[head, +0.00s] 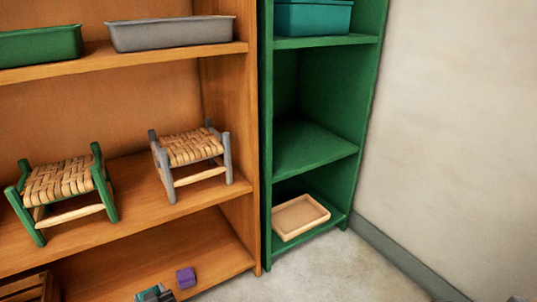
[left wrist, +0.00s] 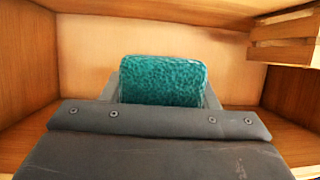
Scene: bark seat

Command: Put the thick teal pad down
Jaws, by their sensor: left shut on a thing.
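The thick teal pad (left wrist: 163,80) is mottled teal with rounded edges. In the left wrist view it stands out beyond my dark grey left gripper (left wrist: 163,100), which is shut on it. In the head view, a small teal part of the pad (head: 147,294) and grey parts of my left gripper (head: 155,293) show at the bottom edge, in front of the lower wooden shelf (head: 215,258). Most of both is cut off there. I cannot tell whether the pad touches the shelf. My right gripper is not in view.
A purple block (head: 186,277) lies on the lower shelf, just right of my left gripper. A slatted wooden crate (head: 25,290) is at the left; it also shows in the left wrist view (left wrist: 285,35). Two woven stools, green (head: 60,185) and grey (head: 192,150), stand above.

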